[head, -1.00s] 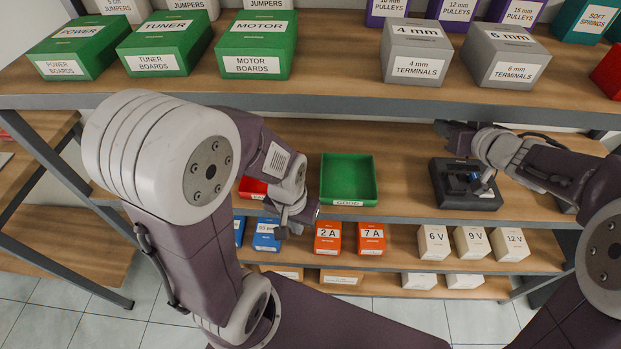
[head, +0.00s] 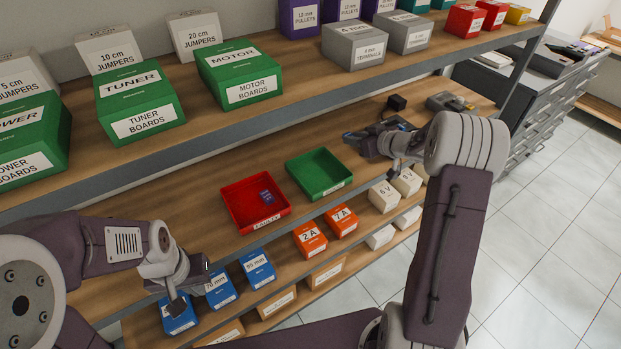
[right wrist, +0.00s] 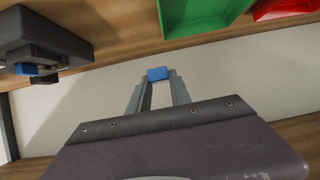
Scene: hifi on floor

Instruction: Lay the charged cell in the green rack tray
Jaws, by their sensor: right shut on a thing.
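The green rack tray (head: 320,173) stands on the middle shelf, empty, its front label turned to the shelf edge. It also shows at the top of the right wrist view (right wrist: 200,14). My right gripper (right wrist: 157,90) is shut on a small blue cell (right wrist: 157,74), held at the fingertips between the tray and the dark charger (right wrist: 45,40). The tray and the held cell are apart.
A red tray (head: 238,216) labelled FAULTY, with a small purple piece (head: 266,197) inside, stands left of the green tray. Boxes fill the upper shelf (head: 300,78) above. Orange boxes (head: 310,238) and blue boxes (head: 257,268) stand on the shelf below.

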